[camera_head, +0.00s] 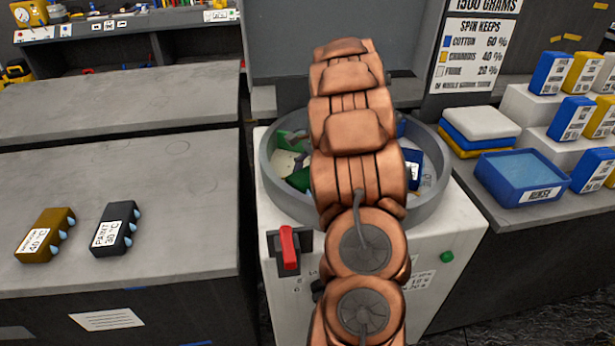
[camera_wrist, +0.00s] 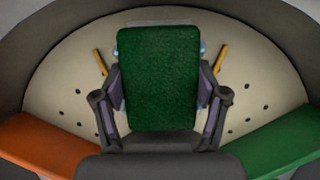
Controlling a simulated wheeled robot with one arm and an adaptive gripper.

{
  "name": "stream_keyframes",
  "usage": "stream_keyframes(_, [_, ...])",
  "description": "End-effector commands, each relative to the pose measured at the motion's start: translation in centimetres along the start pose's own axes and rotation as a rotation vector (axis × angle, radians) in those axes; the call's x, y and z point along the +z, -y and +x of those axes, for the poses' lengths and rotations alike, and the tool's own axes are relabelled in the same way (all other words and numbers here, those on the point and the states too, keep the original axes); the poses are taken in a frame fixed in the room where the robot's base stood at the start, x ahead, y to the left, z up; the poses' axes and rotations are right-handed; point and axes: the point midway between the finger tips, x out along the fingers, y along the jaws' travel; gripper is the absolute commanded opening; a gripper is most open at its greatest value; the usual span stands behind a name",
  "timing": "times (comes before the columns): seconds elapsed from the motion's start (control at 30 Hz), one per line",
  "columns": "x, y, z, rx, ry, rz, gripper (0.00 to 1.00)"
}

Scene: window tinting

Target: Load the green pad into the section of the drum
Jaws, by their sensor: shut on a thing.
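The green pad (camera_wrist: 158,55) is a dark green, fuzzy rectangle in the middle of the wrist view. My gripper (camera_wrist: 160,88) is shut on it, one finger at each side. The pad is over a cream drum section (camera_wrist: 65,75) with small holes; I cannot tell whether it touches the floor. An orange section (camera_wrist: 45,143) lies to the left and a green section (camera_wrist: 280,145) to the right. In the head view the round grey drum (camera_head: 284,199) sits on a white machine, and my copper arm covers its middle. My gripper cannot be made out there.
A red lever (camera_head: 289,249) and a green button (camera_head: 447,256) are on the machine front. A blue rinse tub (camera_head: 522,178) and stacked pads (camera_head: 480,123) stand on the right bench. Two labelled blocks, brown (camera_head: 46,236) and black (camera_head: 115,229), lie on the left bench.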

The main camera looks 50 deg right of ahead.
Motion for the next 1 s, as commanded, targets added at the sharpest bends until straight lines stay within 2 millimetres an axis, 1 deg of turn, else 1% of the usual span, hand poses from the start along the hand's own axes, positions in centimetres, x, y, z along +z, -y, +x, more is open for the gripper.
stream_keyframes(0.77, [-0.5, 0.0, 1.2, 0.001, 0.001, 0.0, 0.34])
stream_keyframes(0.8, [-0.5, 0.0, 1.2, 0.001, 0.0, -0.001, 0.74])
stream_keyframes(1.0, [-0.5, 0.0, 1.2, 0.001, 0.0, 0.0, 0.95])
